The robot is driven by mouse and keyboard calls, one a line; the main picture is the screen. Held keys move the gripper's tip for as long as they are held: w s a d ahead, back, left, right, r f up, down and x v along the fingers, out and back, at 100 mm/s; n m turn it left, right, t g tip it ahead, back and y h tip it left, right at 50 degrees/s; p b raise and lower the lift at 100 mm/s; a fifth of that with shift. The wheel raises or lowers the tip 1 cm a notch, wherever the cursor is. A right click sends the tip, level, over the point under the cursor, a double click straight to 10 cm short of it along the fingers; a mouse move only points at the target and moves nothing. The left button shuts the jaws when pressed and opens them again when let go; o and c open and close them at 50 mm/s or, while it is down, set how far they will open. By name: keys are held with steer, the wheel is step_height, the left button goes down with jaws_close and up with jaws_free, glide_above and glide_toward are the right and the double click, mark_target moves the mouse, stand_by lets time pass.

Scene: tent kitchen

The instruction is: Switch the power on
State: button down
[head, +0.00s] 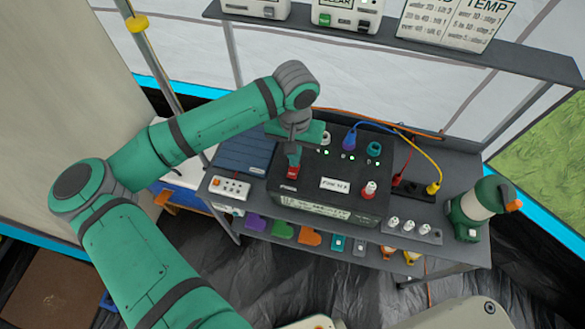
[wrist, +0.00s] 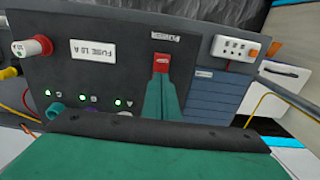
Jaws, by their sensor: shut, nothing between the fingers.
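The black power unit (head: 325,205) stands on the grey bench, with a label reading "FUSE 10 A" or similar. Its red power switch (head: 292,172) is at the left of the top face, partly hidden by my gripper. In the wrist view the red switch (wrist: 161,61) shows just past the fingertips, below a small label. My gripper (head: 294,155) is shut and empty, its tips at the switch; the wrist view shows the shut fingers (wrist: 161,85) touching or nearly touching it. Several small green lights (wrist: 118,102) glow on the unit.
A red-capped fuse holder (head: 369,189) and blue and yellow cables (head: 405,152) are on the right. A white socket strip (head: 230,187) is left of the unit. A green lantern (head: 477,208) stands at the bench's right end. A shelf (head: 400,48) runs above.

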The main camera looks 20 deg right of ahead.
steer(key=shift+r, duration=2.85)
